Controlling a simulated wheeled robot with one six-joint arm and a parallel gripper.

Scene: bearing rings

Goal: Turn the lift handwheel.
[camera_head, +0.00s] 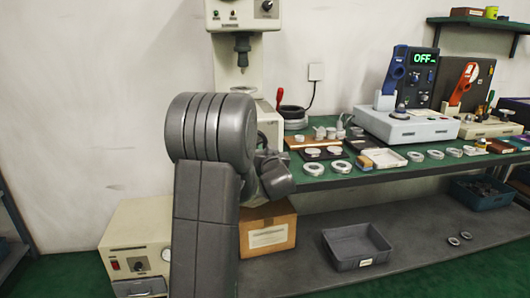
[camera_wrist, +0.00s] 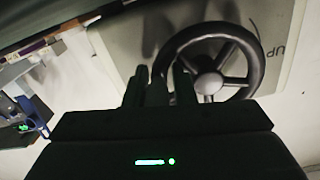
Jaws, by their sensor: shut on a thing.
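The lift handwheel (camera_wrist: 208,81) is a black spoked wheel in front of a pale machine panel (camera_wrist: 280,45) in the wrist view. My gripper (camera_wrist: 160,78) is at the wheel's left side, its dark fingers closed on the handwheel there. Whether they hold the rim itself or a handle on it is too dark to tell. The pale machine (camera_head: 242,62) with a downward spindle rises behind my arm.
A green-topped bench (camera_head: 375,180) with rings and instruments extends right. A cardboard box (camera_head: 268,243) and a grey bin (camera_head: 357,263) sit on its lower shelf. A pale control box (camera_head: 125,240) stands at lower left. The wall side at left is clear.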

